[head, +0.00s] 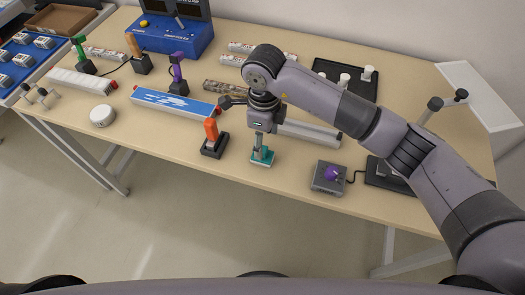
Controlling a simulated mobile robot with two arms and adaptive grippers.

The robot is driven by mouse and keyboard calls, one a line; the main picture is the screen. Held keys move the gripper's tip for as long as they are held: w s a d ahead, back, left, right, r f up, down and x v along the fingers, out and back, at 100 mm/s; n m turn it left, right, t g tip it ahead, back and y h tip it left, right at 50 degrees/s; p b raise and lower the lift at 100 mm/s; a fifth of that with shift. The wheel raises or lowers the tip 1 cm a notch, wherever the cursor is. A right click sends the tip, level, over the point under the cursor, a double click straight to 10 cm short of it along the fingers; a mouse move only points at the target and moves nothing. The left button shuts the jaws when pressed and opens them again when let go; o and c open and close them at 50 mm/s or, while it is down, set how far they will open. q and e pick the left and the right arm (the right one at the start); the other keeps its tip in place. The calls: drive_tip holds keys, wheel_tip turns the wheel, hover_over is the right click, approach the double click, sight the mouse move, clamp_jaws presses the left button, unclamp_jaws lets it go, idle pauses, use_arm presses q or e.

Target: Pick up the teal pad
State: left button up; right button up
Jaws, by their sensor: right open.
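The teal pad (262,160) rests near the front edge of the wooden table, with a short upright stem on it. My right gripper (259,147) points down directly above the pad and is open. Its fingers are close to the stem. I cannot tell whether they touch it, and the gripper hides the stem's upper part. My left gripper is not in view.
An orange-handled tool on a black base (213,147) stands close to the left. A grey box with a purple knob (328,178) is to the right. A blue-and-white box (174,103) lies further left. A light bar (308,134) lies behind the gripper.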

drive_tip(key=f, duration=0.1)
drive_tip(key=f+p, duration=0.1)
drive_tip(key=f, duration=0.1)
drive_tip(key=f+p, duration=0.1)
drive_tip(key=f, duration=0.1)
drive_tip(key=shift+s+a+f, duration=0.15)
drive_tip(key=shift+s, duration=0.2)
drive_tip(key=shift+f, duration=0.3)
drive_tip(key=shift+c, duration=0.3)
drive_tip(key=c, duration=1.2)
drive_tip(key=shift+w, duration=0.1)
drive_tip(key=shift+r+b, duration=1.8)
drive_tip(key=shift+r, duration=8.25)
